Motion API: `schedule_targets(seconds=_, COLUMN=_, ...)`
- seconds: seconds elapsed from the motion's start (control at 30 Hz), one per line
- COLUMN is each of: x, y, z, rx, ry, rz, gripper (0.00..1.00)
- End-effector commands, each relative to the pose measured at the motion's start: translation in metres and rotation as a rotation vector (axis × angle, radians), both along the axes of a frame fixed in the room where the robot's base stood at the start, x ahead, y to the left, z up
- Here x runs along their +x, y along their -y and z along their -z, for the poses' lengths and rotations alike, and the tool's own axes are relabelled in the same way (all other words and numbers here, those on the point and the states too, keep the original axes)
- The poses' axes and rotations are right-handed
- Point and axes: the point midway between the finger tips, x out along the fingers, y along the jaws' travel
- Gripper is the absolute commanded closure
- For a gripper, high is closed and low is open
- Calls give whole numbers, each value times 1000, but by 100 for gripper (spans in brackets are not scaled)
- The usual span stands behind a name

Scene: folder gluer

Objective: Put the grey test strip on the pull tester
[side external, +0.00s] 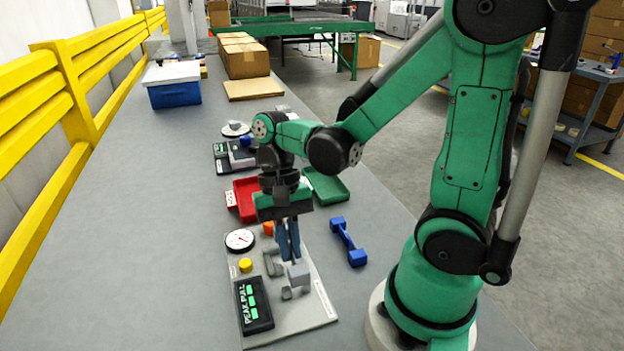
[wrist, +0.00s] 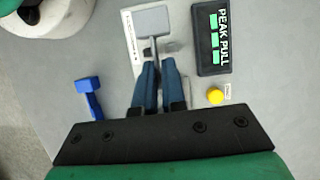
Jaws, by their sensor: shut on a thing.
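My gripper (side external: 289,258) is over the pull tester (side external: 312,312), fingers pointing down. In the wrist view the blue fingertips (wrist: 155,62) are close together on the narrow neck of the grey test strip (wrist: 150,20). Its flat square end sticks out beyond the tips. In the side view the strip (side external: 299,273) shows just under the fingers, above or at the tester's small grey fixtures (side external: 273,264); I cannot tell whether it touches them. The tester has a black PEAK PULL display (side external: 254,305), a yellow knob (side external: 246,265) and a light plate (wrist: 129,28).
A blue dumbbell-shaped piece (side external: 347,242) lies right of the tester. A round dial (side external: 240,240) is at its back left. Red (side external: 246,198) and green (side external: 326,186) trays stand behind my gripper. The bench's left side is clear.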

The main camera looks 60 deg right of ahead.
Motion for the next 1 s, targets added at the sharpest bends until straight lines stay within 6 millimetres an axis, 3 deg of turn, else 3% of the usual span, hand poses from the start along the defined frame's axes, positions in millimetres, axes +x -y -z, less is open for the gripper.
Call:
schedule_targets(seconds=0.5, x=1, y=1, z=46, rx=-1, ry=1, rz=0, gripper=100)
schedule_targets(seconds=0.97, x=0, y=1, z=54, rx=-1, ry=1, rz=0, gripper=100)
schedule_targets(seconds=1.0, x=0, y=1, z=54, rx=-1, ry=1, rz=0, gripper=88)
